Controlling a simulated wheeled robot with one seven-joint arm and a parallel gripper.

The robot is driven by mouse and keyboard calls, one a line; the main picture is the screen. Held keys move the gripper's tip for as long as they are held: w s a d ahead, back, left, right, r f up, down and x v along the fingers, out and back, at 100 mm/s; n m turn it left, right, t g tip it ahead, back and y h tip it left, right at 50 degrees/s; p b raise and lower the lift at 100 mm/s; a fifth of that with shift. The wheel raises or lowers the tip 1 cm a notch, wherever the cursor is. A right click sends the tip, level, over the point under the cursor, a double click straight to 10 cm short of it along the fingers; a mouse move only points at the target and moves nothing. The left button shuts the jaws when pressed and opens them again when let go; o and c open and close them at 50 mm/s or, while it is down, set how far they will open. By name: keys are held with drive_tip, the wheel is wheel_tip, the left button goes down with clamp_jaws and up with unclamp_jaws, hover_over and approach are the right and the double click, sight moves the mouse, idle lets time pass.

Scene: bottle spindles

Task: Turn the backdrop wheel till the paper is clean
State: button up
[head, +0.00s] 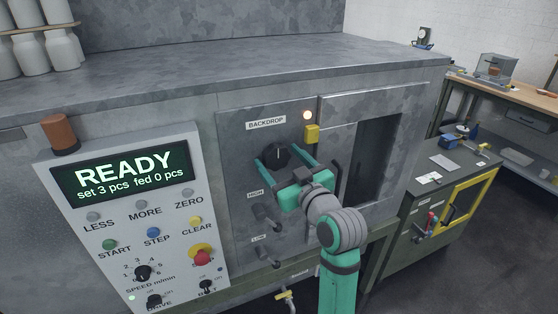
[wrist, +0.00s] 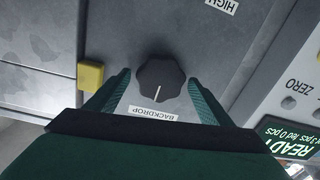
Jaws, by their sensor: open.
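The backdrop wheel is a black lobed knob (head: 277,154) with a white pointer line, below the BACKDROP label (head: 266,123) on the grey machine panel. The knob also shows in the wrist view (wrist: 160,79), with the label at its lower side. My gripper (head: 286,162) is open, its two green fingers on either side of the knob. In the wrist view my gripper (wrist: 160,90) has a gap visible between each finger and the knob. A dark window opening (head: 376,160) is right of the panel. I cannot make out the paper or whether it is clean.
A yellow block (head: 312,134) sits on the panel just right of the knob, below a lit lamp (head: 307,115). A HIGH switch (head: 262,213) is below. The control box (head: 120,215) at the left reads READY, set 3 pcs, fed 0 pcs.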

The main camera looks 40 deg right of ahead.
drive_tip(key=c, duration=1)
drive_tip(key=shift+a, duration=0.2)
drive_tip(key=shift+c, duration=0.3)
drive_tip(key=shift+d, duration=0.2)
drive_tip(key=shift+w+a, duration=0.15)
drive_tip(key=shift+m, duration=0.3)
